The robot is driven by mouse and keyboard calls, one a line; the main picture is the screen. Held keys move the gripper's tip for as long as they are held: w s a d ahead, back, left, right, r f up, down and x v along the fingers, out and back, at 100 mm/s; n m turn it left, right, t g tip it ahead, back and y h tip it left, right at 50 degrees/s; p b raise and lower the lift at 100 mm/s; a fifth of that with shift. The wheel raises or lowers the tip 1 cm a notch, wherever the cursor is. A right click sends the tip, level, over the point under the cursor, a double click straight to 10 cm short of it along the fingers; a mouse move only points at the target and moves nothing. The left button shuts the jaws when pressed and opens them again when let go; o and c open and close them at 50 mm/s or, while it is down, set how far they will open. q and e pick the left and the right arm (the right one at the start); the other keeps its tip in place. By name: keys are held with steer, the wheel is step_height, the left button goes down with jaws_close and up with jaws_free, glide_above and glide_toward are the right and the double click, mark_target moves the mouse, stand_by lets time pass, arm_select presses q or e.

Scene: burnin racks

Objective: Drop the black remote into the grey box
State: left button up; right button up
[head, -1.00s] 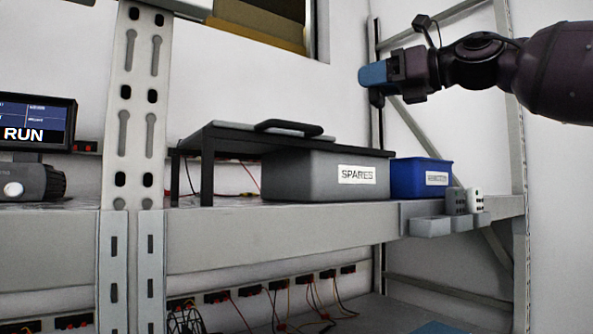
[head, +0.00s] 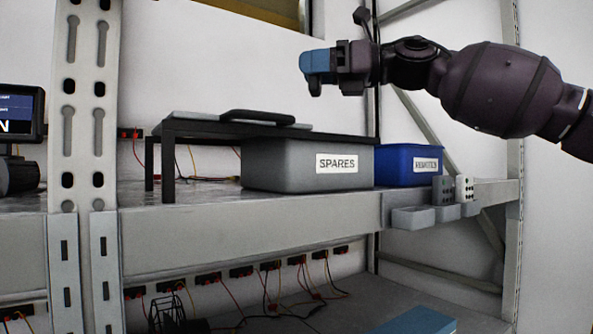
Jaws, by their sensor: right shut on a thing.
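The grey box (head: 270,176), labelled SPARES, stands on the shelf with a dark flat top (head: 335,139) over it; I cannot see into it. My right gripper (head: 316,63) has blue fingertips and is up in the air, above and apart from the box. It is shut on a dark thing, whose short end (head: 315,89) shows below the fingertips. This looks like the black remote, mostly hidden by the fingers. My left gripper is not in view.
A grey panel with a black handle (head: 257,117) lies on the black stand (head: 168,165). A blue box (head: 394,163) with a white label stands right of the grey box. Small grey trays (head: 413,217) hang at the shelf edge. A rack post (head: 84,95) is at left.

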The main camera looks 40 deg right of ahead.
mark_target(316, 95)
step_height(316, 95, down, 4)
steer(key=b, duration=0.3)
steer(key=shift+r, duration=0.1)
steer(key=shift+f+b, duration=0.75)
steer(key=shift+b, duration=0.1)
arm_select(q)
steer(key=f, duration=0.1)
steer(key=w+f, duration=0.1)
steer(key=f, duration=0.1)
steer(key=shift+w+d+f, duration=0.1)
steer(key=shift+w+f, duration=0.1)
arm_select(e)
steer(key=shift+r, duration=0.1)
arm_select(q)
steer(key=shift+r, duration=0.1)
arm_select(e)
steer(key=o, duration=1)
steer(key=shift+d, duration=0.1)
arm_select(q)
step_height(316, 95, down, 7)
steer(key=b, duration=0.6)
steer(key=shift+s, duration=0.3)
arm_select(e)
steer(key=shift+v, duration=5.35)
